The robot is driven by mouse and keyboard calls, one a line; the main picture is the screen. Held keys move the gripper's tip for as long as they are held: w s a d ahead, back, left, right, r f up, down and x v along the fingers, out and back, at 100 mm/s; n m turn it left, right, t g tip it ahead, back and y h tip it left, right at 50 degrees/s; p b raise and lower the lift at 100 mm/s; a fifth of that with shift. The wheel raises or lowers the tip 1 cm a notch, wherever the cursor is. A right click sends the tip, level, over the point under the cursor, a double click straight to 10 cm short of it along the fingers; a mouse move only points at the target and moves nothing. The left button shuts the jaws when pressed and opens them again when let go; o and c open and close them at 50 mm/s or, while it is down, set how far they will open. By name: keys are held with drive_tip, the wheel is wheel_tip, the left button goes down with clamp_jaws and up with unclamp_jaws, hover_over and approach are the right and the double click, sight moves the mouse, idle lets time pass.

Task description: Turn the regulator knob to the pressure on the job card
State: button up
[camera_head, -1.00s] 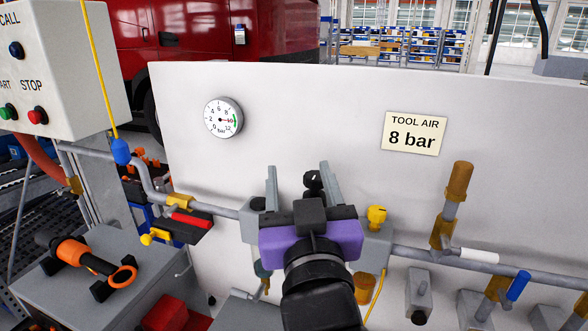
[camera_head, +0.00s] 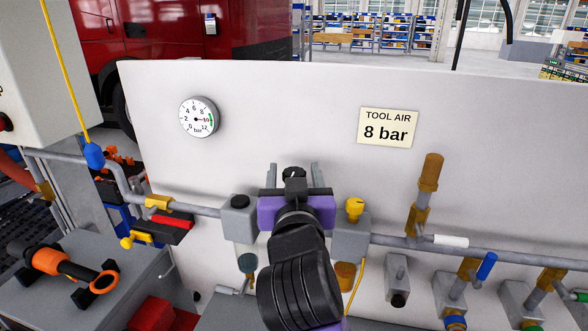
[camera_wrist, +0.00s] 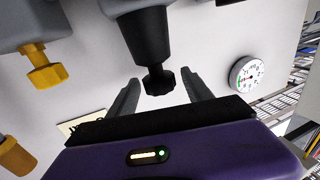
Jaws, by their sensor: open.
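The black regulator knob (camera_head: 293,173) shows just beyond my gripper (camera_head: 293,166) in the head view. In the wrist view the knob (camera_wrist: 158,80) hangs below a black, tapered body. My open gripper (camera_wrist: 160,82) has one finger on each side of it, with visible gaps. The job card (camera_head: 388,128) on the panel reads "TOOL AIR 8 bar". The round gauge (camera_head: 198,117) has a red needle pointing right, near the 10, by a green band; the exact reading is too small to tell. The gauge also shows in the wrist view (camera_wrist: 246,76).
A yellow knob (camera_head: 354,209) stands right of my gripper. A grey pipe (camera_head: 485,258) runs along the panel with a white-handled valve (camera_head: 450,240) and a blue-handled valve (camera_head: 486,266). A red-handled valve (camera_head: 172,222) is at left.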

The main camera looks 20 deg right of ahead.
drive_tip(key=shift+w, duration=0.1)
clamp_jaws()
drive_tip(key=shift+f+h+b, duration=0.1)
drive_tip(key=shift+h+b, duration=0.2)
drive_tip(key=shift+b, duration=0.15)
drive_tip(key=m+h+b, duration=0.1)
drive_tip(key=m+g+h+b, duration=0.1)
drive_tip(key=shift+a+f+g+h, duration=0.1)
drive_tip(key=shift+f+g+h, duration=0.05)
drive_tip(key=shift+g+h, duration=0.15)
drive_tip(key=m+g+h+b, duration=0.2)
drive_tip(key=h+b, duration=0.1)
drive_tip(key=b, duration=0.1)
drive_tip(key=shift+m, duration=0.4)
drive_tip(key=m+g+h+b, duration=0.3)
drive_tip(key=g, duration=0.2)
drive_tip(key=shift+m, duration=0.3)
drive_tip(key=shift+r+m+g+h+b, duration=0.1)
drive_tip(key=shift+m+g+h+b, duration=0.55)
drive_tip(key=shift+g, duration=0.45)
drive_tip(key=shift+r+m+g+h+b, duration=0.1)
drive_tip(key=shift+m+g+h+b, duration=0.35)
drive_tip(key=shift+m+g, duration=0.55)
drive_tip(key=shift+g, duration=0.4)
